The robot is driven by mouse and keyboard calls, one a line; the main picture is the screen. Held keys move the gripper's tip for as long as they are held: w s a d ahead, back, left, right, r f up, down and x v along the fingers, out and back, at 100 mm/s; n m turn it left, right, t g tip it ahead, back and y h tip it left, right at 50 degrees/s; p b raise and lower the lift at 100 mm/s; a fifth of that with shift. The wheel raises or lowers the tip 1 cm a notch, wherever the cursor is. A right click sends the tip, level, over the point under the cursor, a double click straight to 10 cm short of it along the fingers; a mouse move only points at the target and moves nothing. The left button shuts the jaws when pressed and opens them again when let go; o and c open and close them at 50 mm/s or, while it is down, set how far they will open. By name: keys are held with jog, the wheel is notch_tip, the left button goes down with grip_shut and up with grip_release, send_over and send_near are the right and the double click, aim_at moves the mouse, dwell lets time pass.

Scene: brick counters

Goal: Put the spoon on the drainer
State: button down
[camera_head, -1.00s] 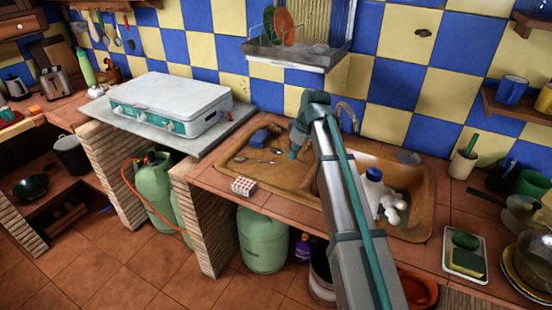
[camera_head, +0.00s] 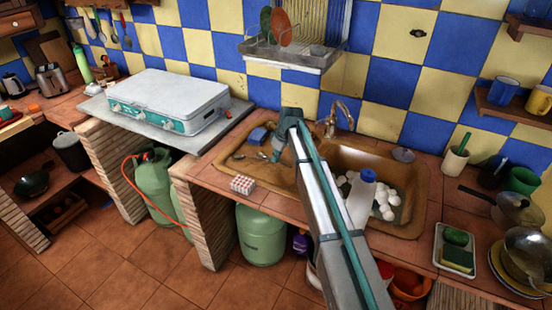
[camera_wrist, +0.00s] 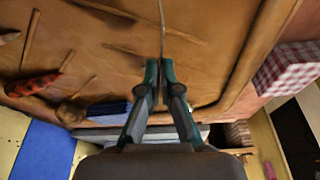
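My gripper (camera_head: 278,151) is low over the draining side of the brown sink (camera_head: 222,158). In the wrist view my gripper (camera_wrist: 160,68) has its fingertips almost together, with a thin pale handle between them running to the top edge. It looks like the handle of a spoon (camera_wrist: 160,22); its bowl is not in view. In the head view the arm hides most of what is at the fingertips. Small metal cutlery (camera_head: 262,155) lies just left of the gripper. The drainer (camera_head: 300,57), a metal wire rack, hangs on the tiled wall above and holds upright plates.
A blue sponge (camera_head: 258,135) lies at the back of the draining side. The tap (camera_head: 335,118), a bottle (camera_head: 362,195) and white eggs or balls (camera_head: 384,203) are to the right. A stove (camera_head: 170,97) stands left.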

jog(key=shift+f, duration=0.7)
jog(key=shift+f, duration=0.2)
jog(key=c, duration=1.3)
grip_release()
jog(key=b+v, duration=0.2)
jog(key=v, duration=1)
jog(key=shift+r+b, duration=0.25)
jog(key=shift+b, duration=0.05)
